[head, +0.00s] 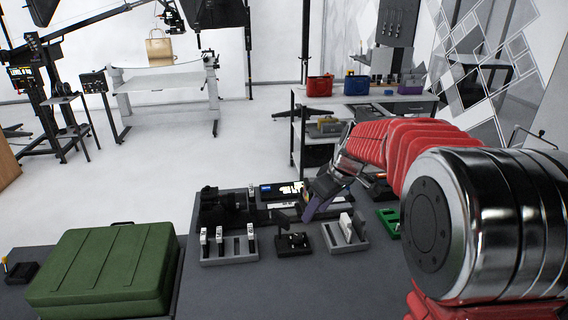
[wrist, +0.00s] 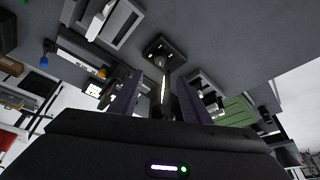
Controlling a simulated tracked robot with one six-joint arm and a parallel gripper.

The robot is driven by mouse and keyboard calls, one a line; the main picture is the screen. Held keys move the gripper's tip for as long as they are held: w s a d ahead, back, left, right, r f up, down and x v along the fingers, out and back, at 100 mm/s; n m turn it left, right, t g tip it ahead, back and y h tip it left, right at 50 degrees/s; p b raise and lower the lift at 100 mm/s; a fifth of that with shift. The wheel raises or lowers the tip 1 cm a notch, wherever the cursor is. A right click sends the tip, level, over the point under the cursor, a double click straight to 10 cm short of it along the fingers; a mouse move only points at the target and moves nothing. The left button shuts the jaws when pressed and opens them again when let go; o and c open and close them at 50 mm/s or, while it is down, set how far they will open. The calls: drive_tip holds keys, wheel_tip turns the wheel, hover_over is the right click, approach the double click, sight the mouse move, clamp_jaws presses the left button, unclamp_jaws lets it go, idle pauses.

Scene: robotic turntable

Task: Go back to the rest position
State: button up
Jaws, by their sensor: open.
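My gripper (head: 312,204) hangs over the back part of the dark grey table (head: 215,285), at the end of my red and chrome arm. In the wrist view my gripper (wrist: 158,98) has its two purple fingers apart. A black stand (wrist: 163,50) with an upright part shows beyond and between the fingers; I see nothing clearly held. In the head view the black stand (head: 292,243) stands on the table below and a little left of my gripper.
A grey slotted rack (head: 230,249) with white pieces and a grey tray (head: 345,236) flank the stand. A black device (head: 222,207) stands behind the rack. A green case (head: 105,270) lies at the left. A green tray (head: 390,222) sits right, near my arm. The front middle is clear.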

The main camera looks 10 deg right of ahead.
drive_tip(key=s+a+r+m+t+h, duration=0.1)
drive_tip(key=s+a+r+m, duration=0.1)
drive_tip(key=s, duration=1.3)
drive_tip(key=s+a+r+m+t+h, duration=0.1)
drive_tip(key=s+m, duration=0.4)
drive_tip(key=s, duration=0.9)
drive_tip(key=shift+s+a+r+h, duration=0.35)
drive_tip(key=shift+r+h, duration=0.05)
drive_tip(key=shift+r, duration=0.3)
drive_tip(key=shift+c, duration=0.6)
